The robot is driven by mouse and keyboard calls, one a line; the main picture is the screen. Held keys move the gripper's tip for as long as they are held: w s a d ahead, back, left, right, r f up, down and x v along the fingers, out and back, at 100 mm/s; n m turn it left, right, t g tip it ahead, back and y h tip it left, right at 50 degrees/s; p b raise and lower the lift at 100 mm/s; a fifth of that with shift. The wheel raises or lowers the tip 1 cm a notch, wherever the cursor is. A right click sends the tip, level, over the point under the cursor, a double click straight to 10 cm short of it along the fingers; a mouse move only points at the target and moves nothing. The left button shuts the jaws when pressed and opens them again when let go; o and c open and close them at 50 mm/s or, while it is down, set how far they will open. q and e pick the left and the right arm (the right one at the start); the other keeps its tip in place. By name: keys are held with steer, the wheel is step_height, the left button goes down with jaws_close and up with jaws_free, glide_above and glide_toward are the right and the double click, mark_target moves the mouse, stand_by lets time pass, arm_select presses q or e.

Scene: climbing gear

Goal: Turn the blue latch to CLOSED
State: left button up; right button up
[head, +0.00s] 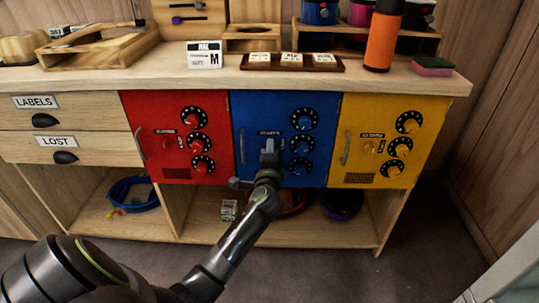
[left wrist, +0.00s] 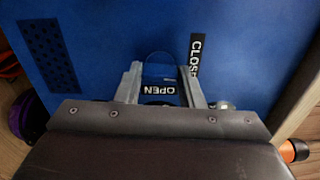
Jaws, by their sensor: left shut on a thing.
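The blue door (head: 246,112) is the middle one of three coloured doors under the counter. My left gripper (head: 268,150) is at the door's middle, covering the latch in the head view. In the left wrist view, the blue latch (left wrist: 158,71) sits between the two fingers of my left gripper (left wrist: 161,73), which is shut on it. An OPEN label (left wrist: 160,89) shows between the fingers, upside down. A CLOSED label (left wrist: 194,55) is partly visible to the right of the fingers. The latch's exact angle is hard to tell. My right gripper is in neither view.
Several blue dials (head: 305,118) stand right of my gripper on the same door. A red door (head: 180,105) and a yellow door (head: 376,110) flank it. The counter (head: 150,72) above holds signs, a rack and an orange bottle (head: 383,40).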

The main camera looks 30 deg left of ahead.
arm_select(q)
steer(key=shift+n, duration=0.5)
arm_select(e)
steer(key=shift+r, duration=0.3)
arm_select(q)
steer(key=o, duration=1)
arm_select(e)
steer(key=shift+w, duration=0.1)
arm_select(q)
steer(key=shift+s, duration=0.1)
